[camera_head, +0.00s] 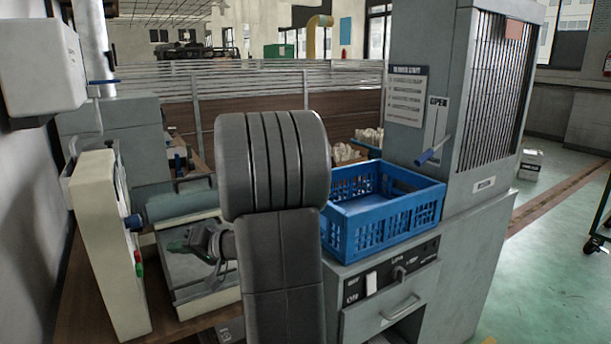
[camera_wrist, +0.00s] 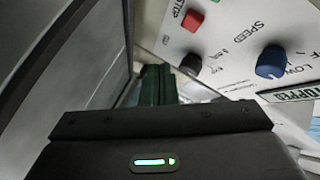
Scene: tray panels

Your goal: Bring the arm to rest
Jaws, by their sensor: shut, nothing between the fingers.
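My gripper (camera_head: 178,246) is in front of the cream machine on the left, over its grey bed, partly hidden behind my own arm. In the wrist view its dark green fingertips (camera_wrist: 158,85) are together with nothing between them. The cream machine's control panel (camera_wrist: 235,30) is close by in the wrist view. It carries a red STOP button (camera_wrist: 193,20), a black knob (camera_wrist: 191,63) and a blue speed knob (camera_wrist: 271,62). A small sign there reads STOPPED (camera_wrist: 295,92).
A blue crate (camera_head: 385,222) sits on the grey cabinet right of my arm. A tall grey unit (camera_head: 465,120) with a lever (camera_head: 433,150) stands behind it. A cream upright housing (camera_head: 108,245) stands left of my gripper. Green floor (camera_head: 550,270) is open at the right.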

